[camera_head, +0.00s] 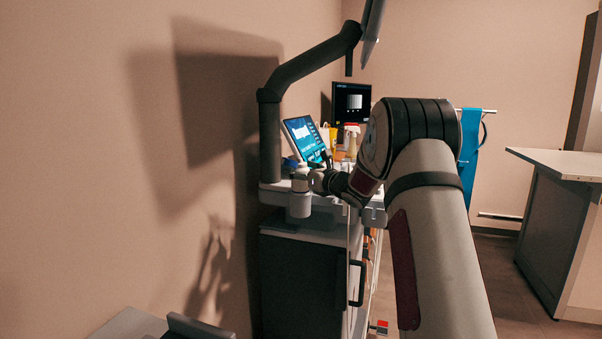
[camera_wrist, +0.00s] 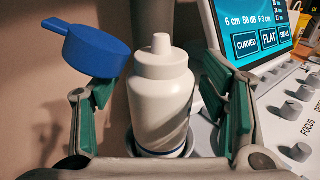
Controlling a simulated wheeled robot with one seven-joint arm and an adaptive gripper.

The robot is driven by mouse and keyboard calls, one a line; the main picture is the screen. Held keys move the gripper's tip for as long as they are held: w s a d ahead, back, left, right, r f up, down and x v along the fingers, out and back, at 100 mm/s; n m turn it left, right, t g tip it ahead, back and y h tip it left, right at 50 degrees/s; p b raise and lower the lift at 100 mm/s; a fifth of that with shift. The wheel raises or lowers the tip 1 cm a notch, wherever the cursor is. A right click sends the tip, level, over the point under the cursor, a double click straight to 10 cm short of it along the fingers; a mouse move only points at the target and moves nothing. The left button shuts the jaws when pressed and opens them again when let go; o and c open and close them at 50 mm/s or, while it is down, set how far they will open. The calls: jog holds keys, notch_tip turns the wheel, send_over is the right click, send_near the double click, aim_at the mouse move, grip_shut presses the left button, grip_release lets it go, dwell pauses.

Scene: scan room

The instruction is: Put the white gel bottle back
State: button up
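The white gel bottle (camera_wrist: 163,105) stands upright in the middle of the wrist view, with its nozzle up. Its base sits within the rim of a round cup holder (camera_wrist: 131,143) at the side of the ultrasound cart. My gripper (camera_wrist: 160,110) is open, with one green-padded finger on each side of the bottle. A gap shows between the bottle and each finger. In the head view the bottle (camera_head: 300,183) is small, above the grey cup holder (camera_head: 299,206), with my gripper (camera_head: 318,181) beside it.
A blue round object with a handle (camera_wrist: 97,50) overlaps my left finger in the wrist view. The cart's control panel (camera_wrist: 290,115) and lit screen (camera_wrist: 255,30) are close on the right. A wall stands left of the cart; a counter (camera_head: 560,163) stands far right.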

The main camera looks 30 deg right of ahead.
jog(key=shift+r, duration=0.15)
jog(key=shift+r+p, duration=0.45)
jog(key=shift+p, duration=0.5)
jog(key=s, duration=1.2)
jog(key=shift+d+f, duration=0.2)
jog(key=shift+d, duration=0.25)
